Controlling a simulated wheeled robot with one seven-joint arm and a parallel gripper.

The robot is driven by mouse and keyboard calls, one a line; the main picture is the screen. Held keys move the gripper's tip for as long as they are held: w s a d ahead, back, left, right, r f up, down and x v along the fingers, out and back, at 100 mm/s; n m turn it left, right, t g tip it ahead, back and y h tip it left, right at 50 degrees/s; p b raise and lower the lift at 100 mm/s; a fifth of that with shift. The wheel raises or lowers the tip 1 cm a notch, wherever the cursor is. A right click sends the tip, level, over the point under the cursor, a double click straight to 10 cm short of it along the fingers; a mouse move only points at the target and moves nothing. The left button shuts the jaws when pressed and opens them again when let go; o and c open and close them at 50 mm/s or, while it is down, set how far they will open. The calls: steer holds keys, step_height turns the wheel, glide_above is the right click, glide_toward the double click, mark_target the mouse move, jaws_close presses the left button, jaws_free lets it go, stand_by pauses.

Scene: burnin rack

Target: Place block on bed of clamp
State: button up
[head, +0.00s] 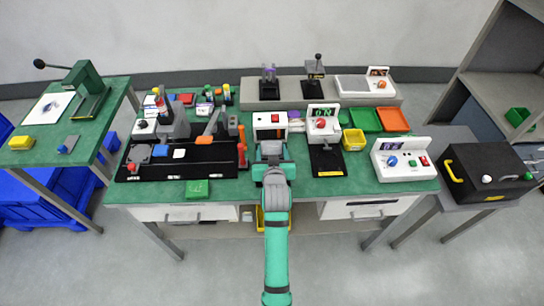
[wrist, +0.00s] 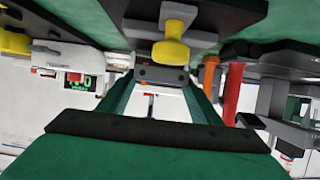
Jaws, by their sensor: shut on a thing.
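In the head view my gripper (head: 271,160) is over the front middle of the green bench and hides what lies under it. In the wrist view its green fingers (wrist: 160,95) are shut on a dark grey piece (wrist: 161,75) with two small round marks, apparently the block. The bed is not clearly visible.
Red posts (head: 241,150) rise close on the left, at the end of a black fixture plate (head: 210,168). A white dial unit (head: 323,122) on a black base is to the right.

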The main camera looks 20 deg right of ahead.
steer(key=shift+f, duration=1.55)
steer(key=shift+f, duration=0.15)
steer(key=o, duration=1.1)
